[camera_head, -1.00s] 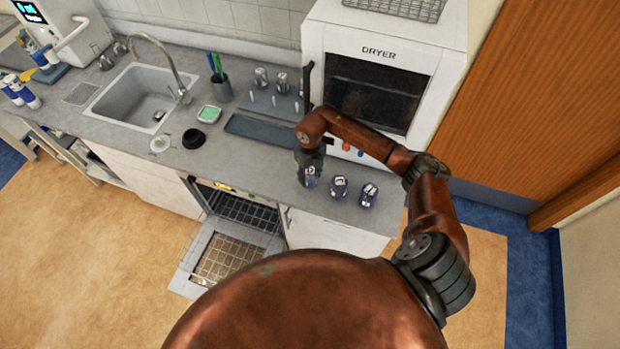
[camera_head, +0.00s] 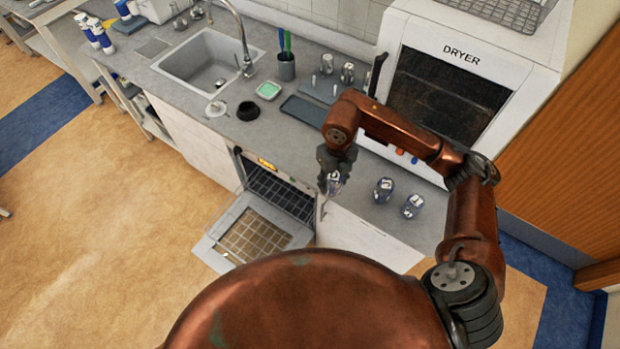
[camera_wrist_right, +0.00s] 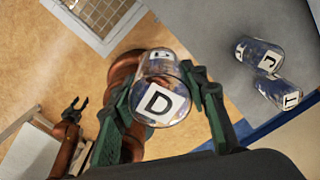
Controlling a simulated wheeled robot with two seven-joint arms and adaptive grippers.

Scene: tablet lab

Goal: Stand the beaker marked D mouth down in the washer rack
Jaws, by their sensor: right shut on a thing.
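My right gripper (camera_head: 333,165) is shut on the beaker marked D (camera_head: 333,185), in front of the counter's front edge, right of the open washer. The right wrist view shows the beaker (camera_wrist_right: 160,95) between both fingers (camera_wrist_right: 165,105), its D label facing the camera. I cannot tell which end is its mouth. The washer rack (camera_head: 278,193) is a dark wire rack inside the washer, whose door (camera_head: 213,245) is folded down. The door's grid (camera_wrist_right: 100,15) shows at the top of the right wrist view. My left gripper (camera_wrist_right: 75,104) is open and empty in that view.
Two other beakers (camera_head: 383,190) (camera_head: 413,206) stand on the counter; their labels read J (camera_wrist_right: 262,55) and probably I (camera_wrist_right: 280,92). A dryer (camera_head: 455,85), sink (camera_head: 205,65) and pen cup (camera_head: 286,67) stand farther back. The floor before the washer is clear.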

